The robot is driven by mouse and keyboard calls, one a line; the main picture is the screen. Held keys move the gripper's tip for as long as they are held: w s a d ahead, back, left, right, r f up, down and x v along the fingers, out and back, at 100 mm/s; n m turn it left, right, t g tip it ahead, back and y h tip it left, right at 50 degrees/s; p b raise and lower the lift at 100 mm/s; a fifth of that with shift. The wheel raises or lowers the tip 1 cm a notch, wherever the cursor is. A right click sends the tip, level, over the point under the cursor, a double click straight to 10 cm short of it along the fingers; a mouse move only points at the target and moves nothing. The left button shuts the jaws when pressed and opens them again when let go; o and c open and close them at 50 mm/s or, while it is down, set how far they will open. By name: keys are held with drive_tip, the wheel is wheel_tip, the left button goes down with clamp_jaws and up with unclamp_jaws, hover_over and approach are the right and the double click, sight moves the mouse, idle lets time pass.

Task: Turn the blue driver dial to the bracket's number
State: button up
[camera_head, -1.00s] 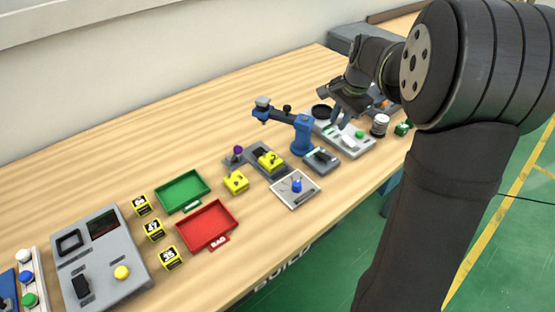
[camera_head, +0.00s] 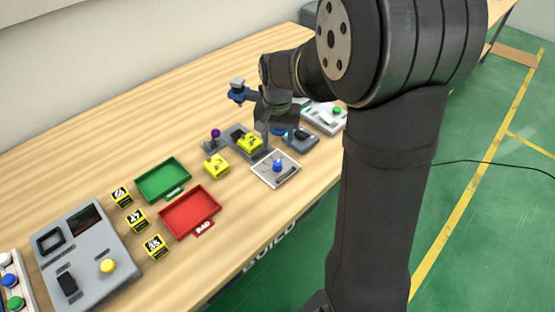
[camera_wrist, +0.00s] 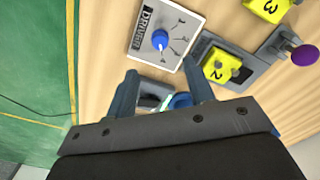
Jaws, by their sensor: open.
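The blue dial (camera_wrist: 159,40) sits on a pale plate (camera_wrist: 140,52) marked DRIVER; its white pointer points down in the wrist view. Fanned marks surround it, their numbers too small to read. The dial (camera_head: 278,165) and plate (camera_head: 265,174) also show in the head view. A yellow bracket marked 2 (camera_wrist: 222,66) sits in a grey fixture (camera_wrist: 252,78); another yellow block, marked 3 (camera_wrist: 268,8), lies on the table. My gripper (camera_wrist: 161,70) is open and empty, its fingers below the dial in the wrist view and apart from it. In the head view my arm partly hides it.
A purple knob (camera_wrist: 305,55) stands by the fixture. A blue-based device (camera_head: 238,92) stands behind my gripper, partly hidden. A green tray (camera_head: 163,179), a red BAD tray (camera_head: 190,213), several yellow number cubes and a grey console (camera_head: 88,248) lie left. Bare wood shows in front.

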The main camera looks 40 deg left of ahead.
sight(277, 163)
wheel_tip(277, 163, down, 10)
drive_tip(key=shift+r, duration=0.25)
drive_tip(key=c, duration=1)
